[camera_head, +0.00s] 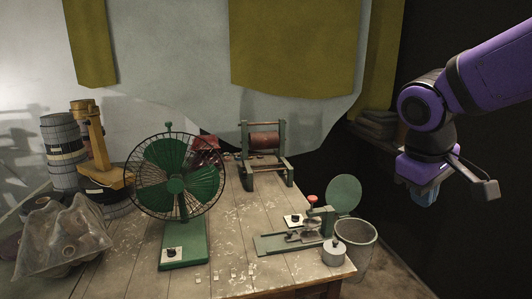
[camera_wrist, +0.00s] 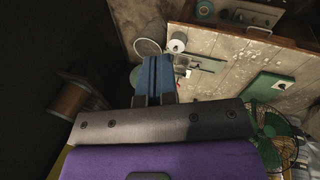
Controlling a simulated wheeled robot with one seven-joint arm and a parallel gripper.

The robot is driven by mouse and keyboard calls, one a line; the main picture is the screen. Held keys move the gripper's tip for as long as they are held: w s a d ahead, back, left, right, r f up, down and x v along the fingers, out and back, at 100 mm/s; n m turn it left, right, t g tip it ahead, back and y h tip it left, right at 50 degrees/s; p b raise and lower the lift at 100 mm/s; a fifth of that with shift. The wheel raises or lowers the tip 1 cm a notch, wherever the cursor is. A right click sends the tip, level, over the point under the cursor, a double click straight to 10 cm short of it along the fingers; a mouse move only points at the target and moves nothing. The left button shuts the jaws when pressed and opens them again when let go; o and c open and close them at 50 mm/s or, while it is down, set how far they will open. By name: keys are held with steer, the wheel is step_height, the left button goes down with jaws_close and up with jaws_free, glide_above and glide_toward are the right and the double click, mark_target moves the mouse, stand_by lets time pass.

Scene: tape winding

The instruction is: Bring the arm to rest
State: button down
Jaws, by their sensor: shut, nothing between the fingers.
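My purple arm reaches in from the upper right in the head view. My gripper (camera_head: 424,198) hangs at the right, beyond the table's right edge and above the floor bin's level. Its blue fingers are pressed together and empty in the wrist view (camera_wrist: 156,62). It touches nothing that I can see. The wooden table (camera_head: 230,262) stands to its left.
A bin (camera_head: 358,262) stands at the table's right edge. Wrapped rolls (camera_head: 62,240) lie at left.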

steer(key=s+d+r+m+t+y, duration=0.1)
steer(key=s+r+m, duration=0.1)
steer(key=s, duration=0.4)
steer(key=s+d+r+m+t+y, duration=0.1)
steer(key=s+r+m+t+y, duration=0.1)
steer(key=s, duration=0.4)
steer(key=shift+s+d+m, duration=0.15)
steer(key=shift+s+m, duration=0.15)
steer(key=shift+m, duration=0.1)
